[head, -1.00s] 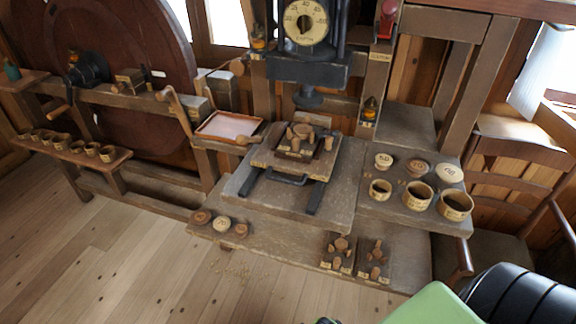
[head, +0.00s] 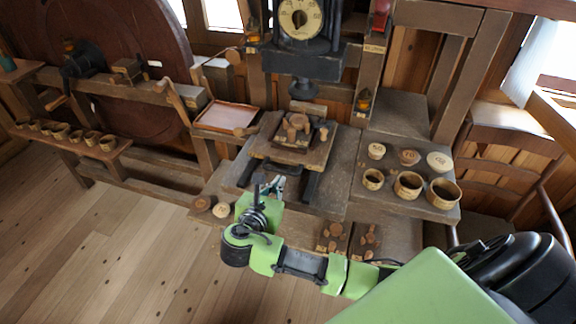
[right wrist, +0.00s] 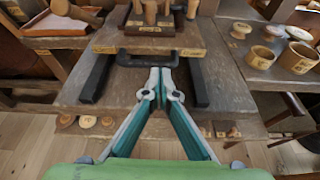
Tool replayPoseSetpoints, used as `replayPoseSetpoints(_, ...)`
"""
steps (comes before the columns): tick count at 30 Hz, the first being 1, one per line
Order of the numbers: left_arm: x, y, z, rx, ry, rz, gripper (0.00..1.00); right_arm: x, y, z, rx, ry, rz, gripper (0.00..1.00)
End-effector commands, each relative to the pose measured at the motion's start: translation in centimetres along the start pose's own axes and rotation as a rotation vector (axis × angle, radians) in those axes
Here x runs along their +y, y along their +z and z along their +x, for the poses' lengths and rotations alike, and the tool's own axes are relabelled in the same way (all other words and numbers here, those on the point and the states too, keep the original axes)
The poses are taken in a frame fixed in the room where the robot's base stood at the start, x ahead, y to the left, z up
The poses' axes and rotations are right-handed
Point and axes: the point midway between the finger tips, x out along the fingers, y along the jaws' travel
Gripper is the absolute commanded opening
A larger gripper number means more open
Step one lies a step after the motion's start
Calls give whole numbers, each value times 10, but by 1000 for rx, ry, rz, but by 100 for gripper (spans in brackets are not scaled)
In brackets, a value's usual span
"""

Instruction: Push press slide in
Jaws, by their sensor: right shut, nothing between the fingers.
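The press slide is a wooden board (head: 262,149) on two black rails (head: 311,187), with a dark bar handle on its front edge; the handle also shows in the right wrist view (right wrist: 123,58). A block with wooden pegs (head: 297,127) sits on the board. The black press ram (head: 304,89) hangs above and behind it. My right gripper (head: 277,182) is shut and empty, just in front of the handle; its tips (right wrist: 160,74) point at the handle and overlap it in the right wrist view. Whether they touch is unclear. My left gripper is out of view.
Cups (head: 407,185) and lids stand on the shelf at the right. Two peg blocks (head: 332,236) are on the lower step under my right arm. A tray (head: 227,117) stands left of the press.

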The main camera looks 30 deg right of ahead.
Motion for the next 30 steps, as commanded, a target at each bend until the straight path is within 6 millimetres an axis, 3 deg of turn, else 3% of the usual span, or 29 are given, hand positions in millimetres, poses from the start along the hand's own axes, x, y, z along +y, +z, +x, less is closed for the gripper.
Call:
replayPoseSetpoints(5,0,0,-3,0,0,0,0,2,8,13,-28,-4,-41,0)
replayPoseSetpoints(18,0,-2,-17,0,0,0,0,2,9,87,-23,-3,-36,0)
replayPoseSetpoints(24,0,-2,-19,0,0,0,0,2,8,101,-22,-2,-34,0)
replayPoseSetpoints(30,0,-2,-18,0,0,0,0,2,7,102,-21,-1,-33,0)
